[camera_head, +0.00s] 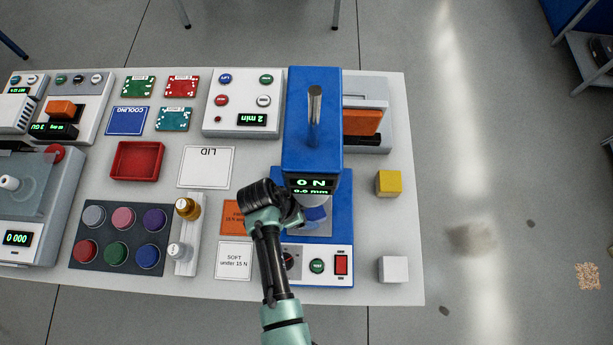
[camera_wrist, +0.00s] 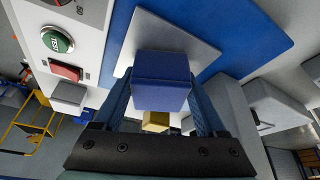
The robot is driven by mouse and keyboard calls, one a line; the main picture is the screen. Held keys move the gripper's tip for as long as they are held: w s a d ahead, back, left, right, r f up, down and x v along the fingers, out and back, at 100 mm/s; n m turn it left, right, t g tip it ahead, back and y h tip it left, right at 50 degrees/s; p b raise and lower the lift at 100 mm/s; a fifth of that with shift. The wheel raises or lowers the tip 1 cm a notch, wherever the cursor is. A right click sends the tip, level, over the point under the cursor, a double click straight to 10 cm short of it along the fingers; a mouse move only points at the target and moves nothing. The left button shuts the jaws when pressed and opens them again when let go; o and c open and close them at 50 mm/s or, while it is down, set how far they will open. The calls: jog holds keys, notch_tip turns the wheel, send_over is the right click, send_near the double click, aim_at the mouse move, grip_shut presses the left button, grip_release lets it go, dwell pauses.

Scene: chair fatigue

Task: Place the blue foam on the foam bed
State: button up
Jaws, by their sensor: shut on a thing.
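The blue foam (camera_wrist: 160,80) is a small blue block between the two fingers of my gripper (camera_wrist: 161,98) in the wrist view. My gripper is shut on it. In the head view the foam (camera_head: 316,213) shows partly, beside my gripper (camera_head: 303,215) and below the head of the blue press. A light grey plate (camera_wrist: 200,50), which looks like the foam bed, lies behind the foam in the wrist view; it also shows in the head view (camera_head: 318,231). I cannot tell whether the foam touches the plate.
The blue press (camera_head: 312,125) overhangs my gripper, its display reading 0 N. Its front panel has a green TEST button (camera_head: 317,266) and a red switch (camera_head: 341,265). A yellow block (camera_head: 389,184) and a white block (camera_head: 393,270) stand to the right, with clear table around them.

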jog(key=shift+w+f, duration=0.1)
jog(key=shift+f, duration=0.2)
jog(key=o, duration=1.3)
jog(key=shift+r, duration=0.15)
